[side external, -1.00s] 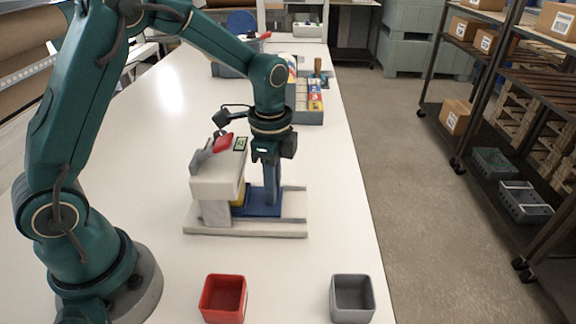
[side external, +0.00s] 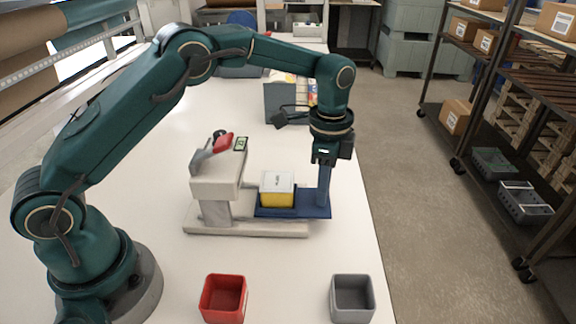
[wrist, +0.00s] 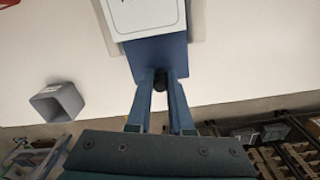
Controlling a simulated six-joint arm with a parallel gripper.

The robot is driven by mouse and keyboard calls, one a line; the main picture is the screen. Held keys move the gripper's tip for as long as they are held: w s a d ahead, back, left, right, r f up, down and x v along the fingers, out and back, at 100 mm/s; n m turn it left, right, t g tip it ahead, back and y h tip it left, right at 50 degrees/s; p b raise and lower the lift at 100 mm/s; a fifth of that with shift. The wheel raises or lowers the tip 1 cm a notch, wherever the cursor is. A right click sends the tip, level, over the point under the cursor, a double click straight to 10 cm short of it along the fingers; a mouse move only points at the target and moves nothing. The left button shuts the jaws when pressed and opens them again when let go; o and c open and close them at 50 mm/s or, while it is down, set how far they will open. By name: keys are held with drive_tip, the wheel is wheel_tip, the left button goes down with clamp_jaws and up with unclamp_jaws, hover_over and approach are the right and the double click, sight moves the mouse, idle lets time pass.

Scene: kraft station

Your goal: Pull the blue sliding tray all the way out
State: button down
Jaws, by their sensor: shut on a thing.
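The blue sliding tray (side external: 296,211) extends to the right out of the pale grey machine (side external: 217,188). It also shows in the wrist view (wrist: 158,60). A block with a white top and yellow side (side external: 277,190) sits on the tray, clear of the machine's upper housing. My gripper (side external: 324,200) points straight down at the tray's outer right end. In the wrist view, its two blue fingers are closed around a small dark knob (wrist: 160,82) at the tray's end. The tray's inner end is hidden behind the block and housing.
A red bin (side external: 223,298) and a grey bin (side external: 352,298) stand at the front of the white table (side external: 150,140). A grey box (side external: 285,103) with coloured items stands behind my gripper. The table's right edge is close to the tray's end.

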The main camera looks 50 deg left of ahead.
drive_tip(key=shift+w+d, duration=0.45)
drive_tip(key=shift+w, duration=0.05)
drive_tip(key=c, duration=0.8)
unclamp_jaws()
drive_tip(key=shift+s+r, duration=0.1)
drive_tip(key=shift+r, duration=2.5)
